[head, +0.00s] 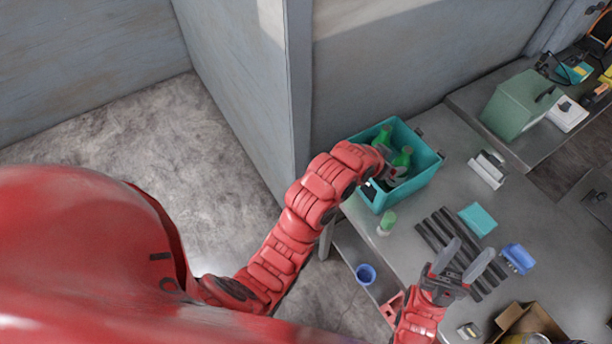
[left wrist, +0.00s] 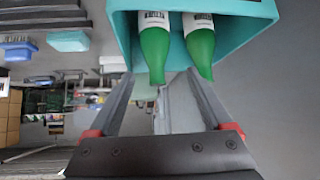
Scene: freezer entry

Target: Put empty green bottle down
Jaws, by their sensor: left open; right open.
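Two green bottles with white labels stand in a teal crate (head: 428,172) on the grey table; one bottle (head: 403,157) is nearer and one (head: 383,134) further back. In the left wrist view the same two bottles (left wrist: 155,52) and (left wrist: 200,45) show their green necks pointing toward my fingers. My left gripper (left wrist: 160,76) is open and empty at the crate's left side; in the head view its fingers are largely hidden by my arm. My right gripper (head: 463,260) is open and empty above the table, near the black slatted rack.
A small green-topped item (head: 387,222) stands on the table in front of the crate. A black slatted rack (head: 440,232), a teal box (head: 478,219), a blue item (head: 517,258) and a cardboard box (head: 528,322) lie to the right. A wall panel (head: 250,90) stands left of the crate.

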